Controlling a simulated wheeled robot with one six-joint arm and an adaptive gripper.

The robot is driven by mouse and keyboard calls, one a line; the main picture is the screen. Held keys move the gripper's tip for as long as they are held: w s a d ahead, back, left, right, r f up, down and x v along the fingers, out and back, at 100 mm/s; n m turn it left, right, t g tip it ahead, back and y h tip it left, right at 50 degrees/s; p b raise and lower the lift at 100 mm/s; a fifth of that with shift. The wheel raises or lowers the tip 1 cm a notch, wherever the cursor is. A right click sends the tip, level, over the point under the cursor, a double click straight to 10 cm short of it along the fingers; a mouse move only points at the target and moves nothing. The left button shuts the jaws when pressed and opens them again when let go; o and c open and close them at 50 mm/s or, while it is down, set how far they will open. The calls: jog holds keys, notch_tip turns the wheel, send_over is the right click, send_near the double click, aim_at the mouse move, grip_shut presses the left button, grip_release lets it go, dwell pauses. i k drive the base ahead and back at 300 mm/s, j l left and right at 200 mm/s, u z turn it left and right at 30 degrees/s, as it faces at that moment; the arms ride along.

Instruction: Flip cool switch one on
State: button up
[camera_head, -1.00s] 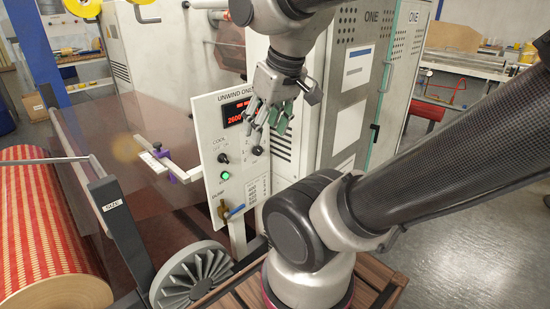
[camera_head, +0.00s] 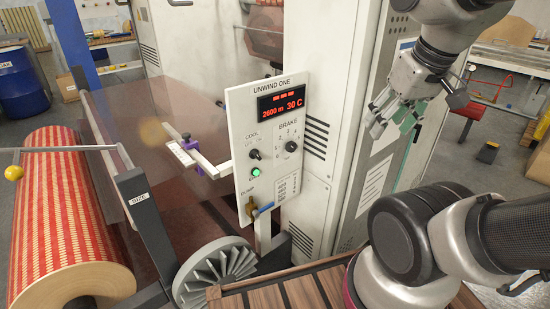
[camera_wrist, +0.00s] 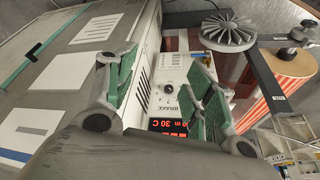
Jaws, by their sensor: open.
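The unwind one panel (camera_head: 241,160) is white and stands in the middle of the head view, with a red display (camera_head: 281,104) reading 2600 m and 30 C. The cool switch (camera_head: 255,154) is a small black knob under the COOL label, above a lit green button (camera_head: 256,171). I cannot tell its setting. The brake knob (camera_head: 291,146) is to its right. My gripper (camera_head: 391,115) is open and empty, right of the panel and apart from it.
A red and yellow patterned roll (camera_head: 60,215) and a grey finned wheel (camera_head: 215,272) are at the left and front. A purple-clamped bracket (camera_head: 187,143) juts out left of the panel.

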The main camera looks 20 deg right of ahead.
aim_at(253, 154)
jog(key=k+l+z, duration=0.15)
jog(key=z, duration=0.3)
jog(key=k+l+z, duration=0.2)
jog(key=z, duration=0.2)
